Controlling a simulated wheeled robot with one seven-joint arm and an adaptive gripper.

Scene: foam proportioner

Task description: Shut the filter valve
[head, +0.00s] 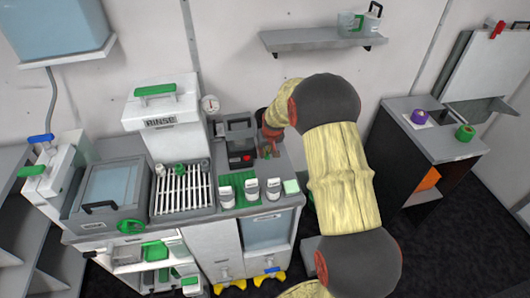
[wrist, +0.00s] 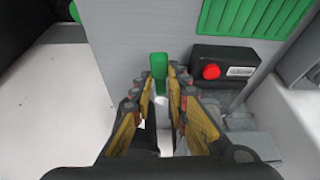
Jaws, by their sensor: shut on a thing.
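My gripper (wrist: 160,80) reaches forward in the wrist view, with its two fingers on either side of a small upright green lever (wrist: 158,64). The fingers are closed on the lever, which looks like the valve handle; no label on it is readable. A pale round part shows just below the lever, between the fingers. In the head view my gripper (head: 269,150) is small and partly hidden by my arm, at the right end of the bench, beside the dark machine (head: 238,140).
A black box with a red button (wrist: 211,71) sits close right of my gripper, below a green ribbed panel (wrist: 250,20). A white RINSE unit (head: 160,122) stands left. A side cabinet (head: 435,140) is at right.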

